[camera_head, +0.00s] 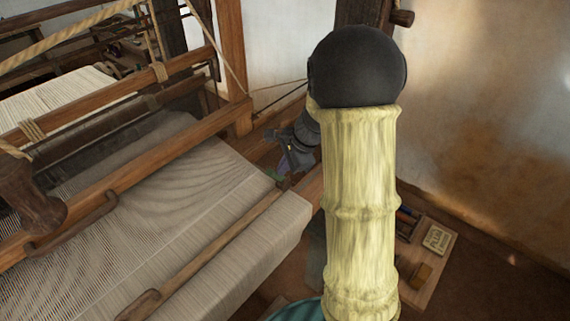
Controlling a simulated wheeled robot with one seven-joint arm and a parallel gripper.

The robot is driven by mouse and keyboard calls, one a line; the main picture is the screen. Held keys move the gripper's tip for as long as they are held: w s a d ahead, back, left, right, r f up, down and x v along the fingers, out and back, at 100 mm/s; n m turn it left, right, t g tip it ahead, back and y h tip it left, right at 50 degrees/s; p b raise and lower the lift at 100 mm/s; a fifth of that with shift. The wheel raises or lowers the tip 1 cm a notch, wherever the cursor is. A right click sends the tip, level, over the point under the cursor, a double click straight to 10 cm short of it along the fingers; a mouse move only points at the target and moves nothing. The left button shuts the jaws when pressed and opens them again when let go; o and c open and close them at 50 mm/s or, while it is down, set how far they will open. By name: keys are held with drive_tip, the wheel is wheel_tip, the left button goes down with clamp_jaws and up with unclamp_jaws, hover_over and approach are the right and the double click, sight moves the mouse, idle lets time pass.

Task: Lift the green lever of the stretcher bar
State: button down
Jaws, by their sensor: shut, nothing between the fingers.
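The stretcher bar (213,248) is a long wooden bar lying slantwise across the pale woven cloth (255,235), near the cloth's front edge. A small patch of green, which may be the green lever (274,174), shows at the far right end of the bar, close to the cloth's right edge. My gripper (284,172), dark and small in the view, is at that same end. Its fingers are shut with nothing seen between them. I cannot tell whether it touches the lever. The gripper covers part of this end, and the lever's angle cannot be made out.
The loom's wooden beams (120,175) and a post (231,45) stand left of and behind my gripper. My own arm fills the middle right and hides what lies behind it. A wooden tray (428,277) with small items lies low at right, near the wall.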

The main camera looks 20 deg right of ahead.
drive_tip(key=shift+w+d, duration=0.1)
drive_tip(key=shift+d, duration=0.05)
drive_tip(key=shift+w+d, duration=0.35)
drive_tip(key=shift+d, duration=0.2)
idle(0.3)
drive_tip(key=s+d+r, duration=0.2)
drive_tip(key=d+r, duration=0.5)
drive_tip(key=r, duration=0.3)
drive_tip(key=shift+s+d+r+b, duration=0.2)
drive_tip(key=shift+s+d+b, duration=0.15)
drive_tip(key=shift+b, duration=0.1)
